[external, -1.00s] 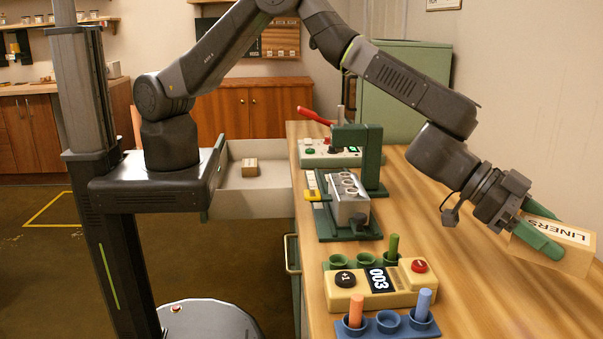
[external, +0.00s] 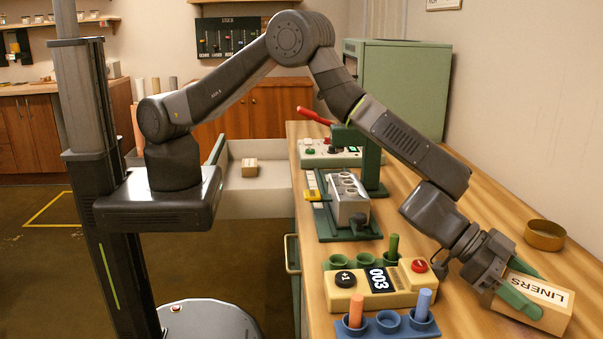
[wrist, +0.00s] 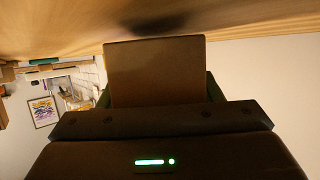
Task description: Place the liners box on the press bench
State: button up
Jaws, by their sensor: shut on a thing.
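The liners box (external: 540,298) is a small tan box with a white label reading LINERS. My gripper (external: 522,290) is shut on it, with green fingers on its sides, at the right front of the wooden press bench (external: 465,215). In the wrist view the box (wrist: 155,75) shows as a plain brown face beyond my gripper (wrist: 157,100), with the wood surface close beyond it and a dark shadow there. I cannot tell whether the box touches the bench.
A yellow counter unit (external: 345,300) and a blue holder (external: 388,325) with pegs stand left of the box. A round brass dish (external: 545,235) lies behind it. A green press (external: 370,165) stands further back. Bare wood lies between the press and the dish.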

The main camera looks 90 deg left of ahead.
jog(key=shift+r, duration=0.15)
jog(key=shift+f, duration=0.45)
jog(key=shift+s+f+b, duration=0.15)
jog(key=shift+b, duration=0.15)
